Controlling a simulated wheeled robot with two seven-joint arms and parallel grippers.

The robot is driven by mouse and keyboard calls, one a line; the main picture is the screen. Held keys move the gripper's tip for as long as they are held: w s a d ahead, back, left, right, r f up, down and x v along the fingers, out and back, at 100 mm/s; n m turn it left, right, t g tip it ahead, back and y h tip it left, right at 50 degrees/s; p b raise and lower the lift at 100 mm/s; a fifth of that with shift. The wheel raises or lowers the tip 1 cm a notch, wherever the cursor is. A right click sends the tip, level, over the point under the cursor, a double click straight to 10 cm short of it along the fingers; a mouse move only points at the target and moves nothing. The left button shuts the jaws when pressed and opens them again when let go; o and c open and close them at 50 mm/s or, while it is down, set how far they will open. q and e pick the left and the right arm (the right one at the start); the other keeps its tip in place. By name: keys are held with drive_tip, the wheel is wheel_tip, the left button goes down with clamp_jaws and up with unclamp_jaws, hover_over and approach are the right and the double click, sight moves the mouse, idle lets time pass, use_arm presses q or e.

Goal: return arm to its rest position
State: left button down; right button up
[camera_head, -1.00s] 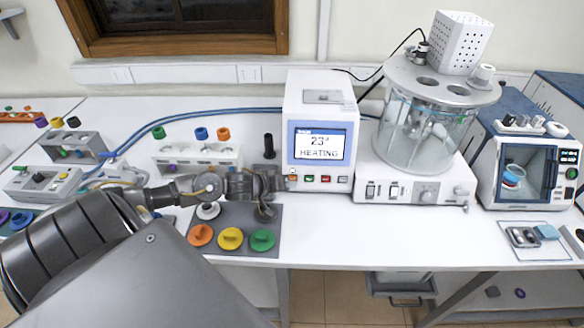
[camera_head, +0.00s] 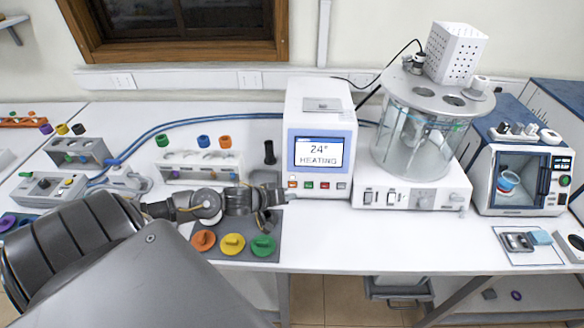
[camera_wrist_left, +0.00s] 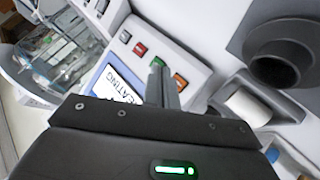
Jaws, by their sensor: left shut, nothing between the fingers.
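My left arm comes in from the left in the head view. Its gripper (camera_head: 286,197) is shut and empty, pointing right, close in front of the lower left of the heating unit (camera_head: 342,110). The unit's screen (camera_head: 319,152) reads 24° HEATING. In the left wrist view the closed fingers (camera_wrist_left: 159,80) appear in front of the button panel, near the green button (camera_wrist_left: 158,62) and the orange button (camera_wrist_left: 180,80). I cannot tell whether they touch the panel. My right gripper is not in view.
A glass bath (camera_head: 411,135) on a white base stands right of the unit. A dark mat (camera_head: 268,222) with orange, yellow and green caps lies under the gripper. A white rack (camera_head: 198,172) stands behind the arm. The table front at the centre right is clear.

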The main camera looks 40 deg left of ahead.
use_arm(q)
drive_tip(key=shift+d, duration=0.1)
drive_tip(key=s+d+f+m, duration=0.1)
drive_tip(key=s+d, duration=0.1)
drive_tip(key=s+d+f+m+g+y, duration=0.1)
drive_tip(key=s+d, duration=0.2)
drive_tip(key=s+d+f+g, duration=0.1)
drive_tip(key=s+d, duration=0.1)
drive_tip(key=s, duration=0.1)
drive_tip(key=shift+d+f+m+y, duration=0.15)
drive_tip(key=shift+f+m+y, duration=0.2)
drive_tip(key=shift+m+y, duration=0.05)
drive_tip(key=s+d+m+g, duration=0.3)
drive_tip(key=s+d, duration=0.1)
drive_tip(key=s, duration=0.5)
drive_tip(key=s+d+m+g, duration=0.3)
drive_tip(key=s, duration=0.5)
wheel_tip(320, 180, down, 30)
drive_tip(key=f+g+b, duration=0.1)
drive_tip(key=b, duration=0.6)
drive_tip(key=s+a+f+b, duration=0.1)
drive_tip(key=s+f+b, duration=0.2)
drive_tip(key=s+f, duration=0.5)
drive_tip(key=s+a+f+g+b, duration=0.1)
drive_tip(key=s+a+f+b, duration=0.1)
drive_tip(key=s+f, duration=0.7)
wheel_tip(320, 180, down, 7)
drive_tip(key=shift+s+r+y+b, duration=0.1)
drive_tip(key=shift+s+y+b, duration=0.25)
drive_tip(key=shift+b, duration=0.2)
